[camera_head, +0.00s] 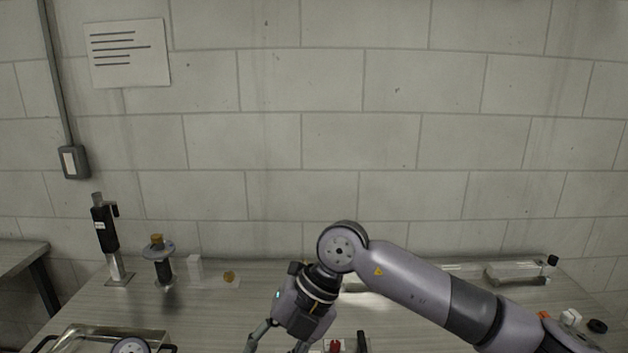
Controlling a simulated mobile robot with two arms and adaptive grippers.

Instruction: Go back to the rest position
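My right arm comes in from the right and bends down at the middle of the table. Its gripper (275,345) points down at the bottom edge of the view. Its two fingers are spread apart, with the tips at or below the frame edge, and I see nothing between them. My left gripper is not in view. A round grey joint, probably part of my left arm, shows at the bottom left.
On the table (215,312) stand a black instrument (104,230), a dark spool-like holder (158,262) and a white block (195,268). A metal tray (72,338) lies front left, another tray (512,274) back right. A red item (335,346) lies beside the gripper. Small parts (571,317) lie right.

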